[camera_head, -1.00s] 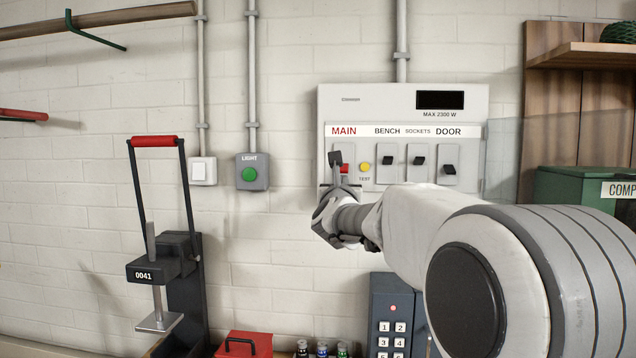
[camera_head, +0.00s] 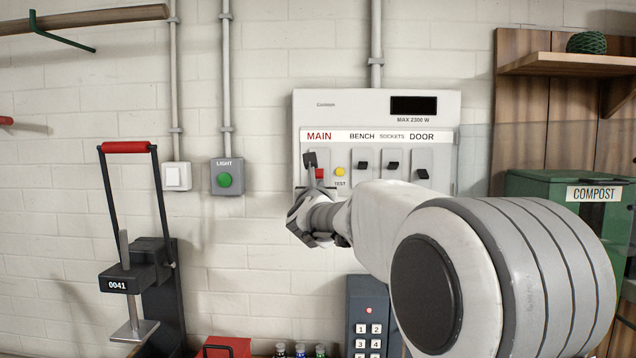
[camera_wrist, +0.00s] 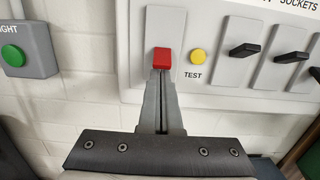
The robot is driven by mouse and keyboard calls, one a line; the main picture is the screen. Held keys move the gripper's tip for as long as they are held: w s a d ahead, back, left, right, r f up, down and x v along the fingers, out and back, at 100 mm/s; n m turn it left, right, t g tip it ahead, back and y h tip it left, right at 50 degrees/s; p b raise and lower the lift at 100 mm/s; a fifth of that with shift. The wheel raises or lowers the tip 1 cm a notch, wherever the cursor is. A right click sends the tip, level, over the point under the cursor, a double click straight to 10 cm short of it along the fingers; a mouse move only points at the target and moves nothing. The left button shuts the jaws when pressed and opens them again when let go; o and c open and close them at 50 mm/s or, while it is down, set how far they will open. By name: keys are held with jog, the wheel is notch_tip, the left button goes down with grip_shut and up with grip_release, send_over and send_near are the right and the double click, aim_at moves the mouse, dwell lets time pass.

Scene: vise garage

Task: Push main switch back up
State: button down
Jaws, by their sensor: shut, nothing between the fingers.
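The main switch is a red lever (camera_head: 319,174) on a grey plate under the MAIN label, at the left of the white panel (camera_head: 376,104). In the wrist view the red lever (camera_wrist: 164,57) is near the top middle, at the low part of its plate. My gripper (camera_head: 310,160) is shut and empty, its fingers pointing up in front of the main switch. In the wrist view my gripper's tips (camera_wrist: 161,74) meet the lower edge of the red lever. I cannot tell whether they touch it. In the head view the fingers partly cover the plate.
A yellow TEST button (camera_head: 340,171) is just right of the main switch. Several black-levered switches (camera_head: 392,165) stand farther right. A grey box with a green LIGHT button (camera_head: 224,180) is on the wall to the left. A keypad (camera_head: 368,325) is below the panel.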

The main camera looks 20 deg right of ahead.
aim_at(318, 174)
jog(key=shift+s+a+r+g+y+p, duration=0.15)
jog(key=shift+r+g+p, duration=0.2)
jog(key=shift+p, duration=1.1)
jog(key=shift+s+d+r+g+y+p, duration=0.15)
jog(key=shift+r+g+p, duration=0.2)
jog(key=shift+p, duration=1.05)
jog(key=g+p, duration=0.1)
jog(key=p, duration=0.1)
jog(key=g+p, duration=0.1)
jog(key=p, duration=0.2)
jog(key=shift+s+a+r+y+p, duration=0.1)
jog(key=shift+a+r+y+p, duration=0.1)
jog(key=shift+r+y+p, duration=0.15)
jog(key=shift+s+r+p, duration=0.1)
jog(key=shift+r+p, duration=0.15)
jog(key=shift+p, duration=0.35)
jog(key=shift+r, duration=0.35)
